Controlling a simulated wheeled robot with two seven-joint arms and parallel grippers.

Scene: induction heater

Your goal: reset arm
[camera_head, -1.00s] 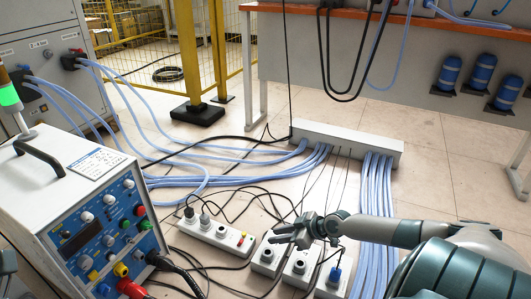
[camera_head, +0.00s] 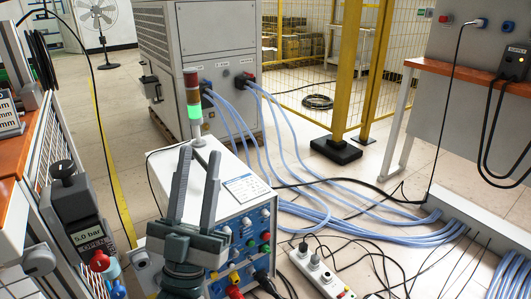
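My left gripper (camera_head: 199,154) points upward in front of the induction heater box. Its two grey fingers stand apart, with nothing between them. The white heater box (camera_head: 160,172) is behind it, and the gripper hides part of its blue control panel (camera_head: 248,232), which has coloured knobs and sockets. A signal tower (camera_head: 193,105) with a green light stands on the box. My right gripper is not in view.
A pressure regulator (camera_head: 85,225) reading 5.0 bar is at the lower left, beside an orange-topped bench (camera_head: 12,190). A white power strip (camera_head: 318,272), blue hoses (camera_head: 345,210) and black cables lie on the floor at the right. A grey cabinet (camera_head: 213,60) stands behind.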

